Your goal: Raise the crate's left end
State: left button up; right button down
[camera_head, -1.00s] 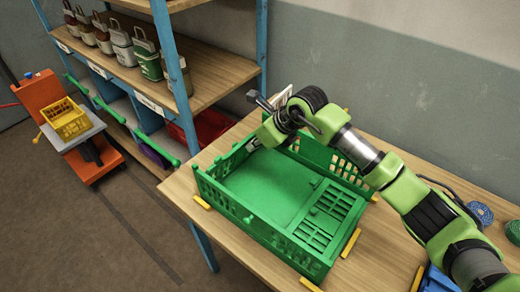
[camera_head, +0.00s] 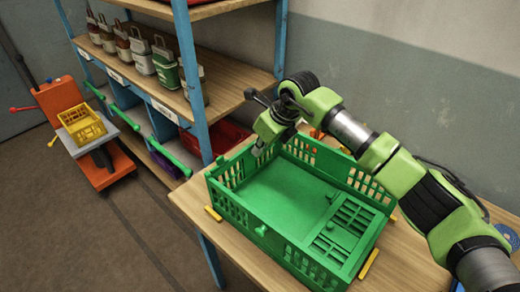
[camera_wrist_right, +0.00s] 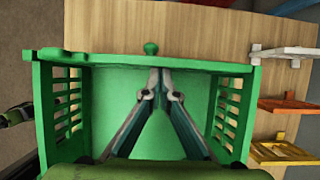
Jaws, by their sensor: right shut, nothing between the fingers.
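The green crate (camera_head: 270,195) rests on the wooden table in the head view. Its slotted left end (camera_head: 226,176) looks upright, and both long sides stand. A slotted panel (camera_head: 345,232) lies flat inside at the right end. My right gripper (camera_head: 259,150) is at the left end, its tips near the top of that wall; I cannot tell if they touch it. In the wrist view its fingers (camera_wrist_right: 158,78) meet at the tips, empty, above the crate's floor, between two slotted walls of the crate (camera_wrist_right: 232,110).
Yellow blocks (camera_head: 369,263) lie beside the crate. A shelf with several canisters (camera_head: 165,66) stands behind at left. A trolley with a yellow basket (camera_head: 82,124) is farther left. White (camera_wrist_right: 283,52), orange (camera_wrist_right: 287,106) and yellow (camera_wrist_right: 283,151) pieces lie beside the crate.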

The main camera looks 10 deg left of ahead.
jog(key=shift+w+a+r, duration=0.15)
jog(key=shift+r, duration=0.15)
jog(key=v, duration=1.1)
jog(key=shift+d+r, duration=0.25)
